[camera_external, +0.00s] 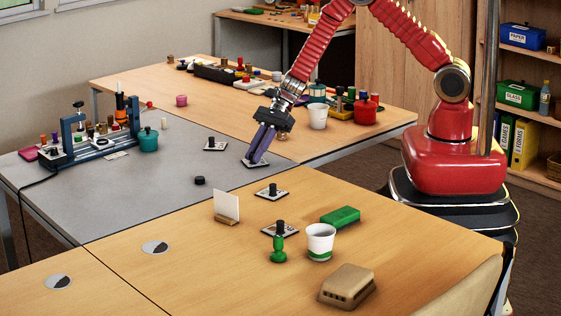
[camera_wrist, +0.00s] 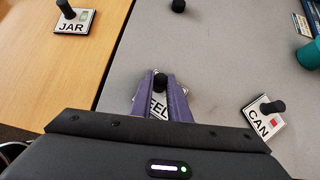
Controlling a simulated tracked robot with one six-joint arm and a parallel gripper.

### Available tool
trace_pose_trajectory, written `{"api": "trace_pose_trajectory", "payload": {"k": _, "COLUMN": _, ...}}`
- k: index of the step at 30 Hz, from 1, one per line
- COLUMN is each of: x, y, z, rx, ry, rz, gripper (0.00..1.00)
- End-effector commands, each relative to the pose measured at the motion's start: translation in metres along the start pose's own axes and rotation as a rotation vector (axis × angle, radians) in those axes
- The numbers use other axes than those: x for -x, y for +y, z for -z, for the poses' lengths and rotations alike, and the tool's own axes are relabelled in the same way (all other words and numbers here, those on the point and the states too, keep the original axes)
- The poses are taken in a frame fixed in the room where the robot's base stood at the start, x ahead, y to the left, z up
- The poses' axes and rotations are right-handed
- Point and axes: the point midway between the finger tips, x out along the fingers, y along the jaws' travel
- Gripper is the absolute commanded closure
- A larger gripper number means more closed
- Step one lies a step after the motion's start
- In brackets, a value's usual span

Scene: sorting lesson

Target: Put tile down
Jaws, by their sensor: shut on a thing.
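A white tile (camera_wrist: 157,106) with a black knob (camera_wrist: 160,82) is between the purple fingers of my gripper (camera_wrist: 159,85); the letters "EEL" show on it, partly covered by the fingers. In the external view my gripper (camera_external: 257,157) points down, its fingers shut on the knob. The same tile (camera_external: 247,163) is at the grey table's right part, near the seam with the wooden table. It lies on or just above the surface; I cannot tell which.
A CAN tile (camera_wrist: 257,126) lies on the grey table (camera_external: 170,200). A JAR tile (camera_wrist: 76,27) lies on wood across the seam. A black round piece (camera_external: 199,181), a card in a stand (camera_external: 227,206) and a white cup (camera_external: 320,240) stand around. Grey table's front is mostly free.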

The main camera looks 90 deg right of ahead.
Motion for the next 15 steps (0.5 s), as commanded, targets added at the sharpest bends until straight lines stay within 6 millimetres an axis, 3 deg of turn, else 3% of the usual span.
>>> {"api": "trace_pose_trajectory", "payload": {"k": 10, "x": -0.0016, "y": 0.0000, "z": 0.0016, "rx": -0.001, "ry": 0.000, "rz": 0.000, "gripper": 1.00}}
{"api": "trace_pose_trajectory", "payload": {"k": 11, "x": -0.0015, "y": -0.0001, "z": 0.0015, "rx": -0.001, "ry": 0.000, "rz": 0.000, "gripper": 0.83}}
{"api": "trace_pose_trajectory", "payload": {"k": 15, "x": -0.0014, "y": -0.0001, "z": 0.0014, "rx": -0.001, "ry": 0.000, "rz": 0.000, "gripper": 0.73}}
